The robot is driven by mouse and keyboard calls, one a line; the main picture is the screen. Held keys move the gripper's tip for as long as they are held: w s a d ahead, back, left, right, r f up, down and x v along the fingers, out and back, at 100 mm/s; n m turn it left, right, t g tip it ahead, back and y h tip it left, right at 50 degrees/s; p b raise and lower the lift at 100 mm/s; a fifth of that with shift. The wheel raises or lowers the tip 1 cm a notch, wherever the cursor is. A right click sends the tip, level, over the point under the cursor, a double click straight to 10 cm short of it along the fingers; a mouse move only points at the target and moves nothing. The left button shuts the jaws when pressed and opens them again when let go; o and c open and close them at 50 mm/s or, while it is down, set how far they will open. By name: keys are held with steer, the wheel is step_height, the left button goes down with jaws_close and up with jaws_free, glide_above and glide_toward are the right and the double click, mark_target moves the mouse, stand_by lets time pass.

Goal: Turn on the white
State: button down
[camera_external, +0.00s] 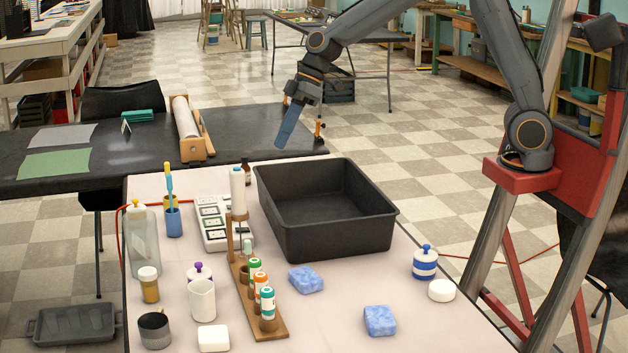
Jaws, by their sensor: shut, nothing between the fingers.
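A white box-like device (208,224) with several dark-framed panels lies on the pale table, left of the black basin. A white upright cylinder (238,188) stands in front of its right side, by a wooden rack, and partly hides it. I cannot tell which white thing the task names, nor whether anything is switched on. My gripper (285,135) is shut and empty. It hangs in the air, above and behind the table's back edge in the picture, apart from both white things.
A deep black basin (385,238) fills the table's back right. A wooden rack (272,325) holds several colour-capped bottles. Blue sponges (306,279), a striped jar (425,262), a white mug (202,300) and a clear bottle (140,240) stand around. A dark table (90,165) lies behind.

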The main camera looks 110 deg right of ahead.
steer(key=w+d+f+t+h, duration=0.1)
steer(key=w+d, duration=0.1)
steer(key=d, duration=0.7)
steer(key=w+d+f+t+h, duration=0.1)
steer(key=w+d, duration=0.1)
steer(key=d, duration=0.6)
step_height(320, 180, down, 4)
steer(key=shift+s+a+f, duration=0.1)
steer(key=shift+s+f, duration=0.05)
steer(key=shift+f, duration=0.1)
steer(key=p, duration=0.3)
glide_above(229, 197)
steer(key=s, duration=0.3)
step_height(229, 197, down, 8)
steer(key=f, duration=0.2)
steer(key=shift+d+f, duration=0.35)
steer(key=shift+f, duration=0.05)
steer(key=shift+s+f, duration=0.1)
steer(key=shift+f, duration=0.45)
